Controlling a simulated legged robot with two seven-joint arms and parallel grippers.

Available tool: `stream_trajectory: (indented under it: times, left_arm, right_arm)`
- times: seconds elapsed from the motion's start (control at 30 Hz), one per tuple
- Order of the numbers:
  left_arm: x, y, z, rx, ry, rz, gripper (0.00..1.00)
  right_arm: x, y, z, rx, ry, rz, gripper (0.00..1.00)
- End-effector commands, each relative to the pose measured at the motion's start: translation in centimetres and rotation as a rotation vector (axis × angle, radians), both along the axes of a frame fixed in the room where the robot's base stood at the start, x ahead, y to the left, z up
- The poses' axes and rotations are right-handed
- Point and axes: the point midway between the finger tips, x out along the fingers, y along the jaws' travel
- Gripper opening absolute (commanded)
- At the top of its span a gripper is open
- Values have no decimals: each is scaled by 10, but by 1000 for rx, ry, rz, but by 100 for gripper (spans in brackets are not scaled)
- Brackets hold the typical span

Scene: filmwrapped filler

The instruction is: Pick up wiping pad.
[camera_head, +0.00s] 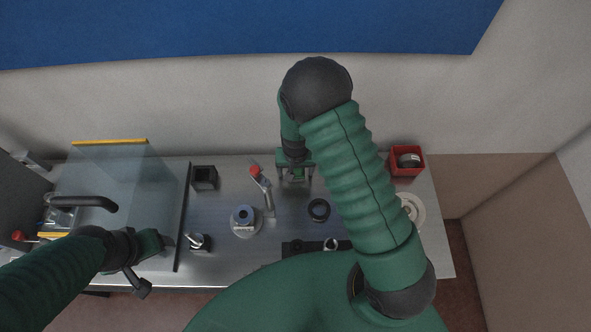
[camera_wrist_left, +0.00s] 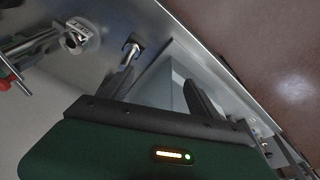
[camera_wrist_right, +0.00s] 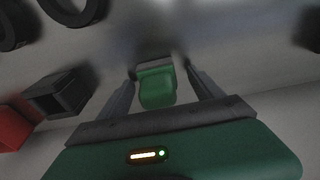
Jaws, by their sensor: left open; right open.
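A green block with a grey base, which looks like the wiping pad (camera_wrist_right: 157,88), stands on the metal table in the right wrist view. My right gripper (camera_wrist_right: 158,70) is open, with one finger on each side of it; I cannot tell whether they touch it. In the head view my right gripper (camera_head: 294,174) points down near the table's back edge and largely hides the pad. My left gripper (camera_wrist_left: 158,82) is open and empty. In the head view the left arm is low at the left, over the front of the clear cover.
A clear cover (camera_head: 115,185) fills the table's left end. A red bin (camera_head: 407,173) is at the back right.

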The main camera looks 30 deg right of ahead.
Motion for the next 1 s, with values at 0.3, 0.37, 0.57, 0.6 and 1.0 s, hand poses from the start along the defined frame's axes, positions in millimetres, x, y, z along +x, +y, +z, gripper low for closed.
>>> stream_trajectory:
  times: [0.3,0.37,0.57,0.6,1.0]
  left_arm:
    - [0,0,0,0,0,0,71]
    - [0,0,0,0,0,0,71]
    - [0,0,0,0,0,0,71]
    - [0,0,0,0,0,0,71]
    - [0,0,0,0,0,0,71]
  right_arm:
    - [0,-1,-4,-1,-2,-1,68]
    - [0,-1,-4,-1,-2,-1,60]
    - [1,-1,-4,0,-1,-1,34]
    - [1,-1,-4,0,-1,-1,29]
    - [1,-1,-3,0,-1,-1,9]
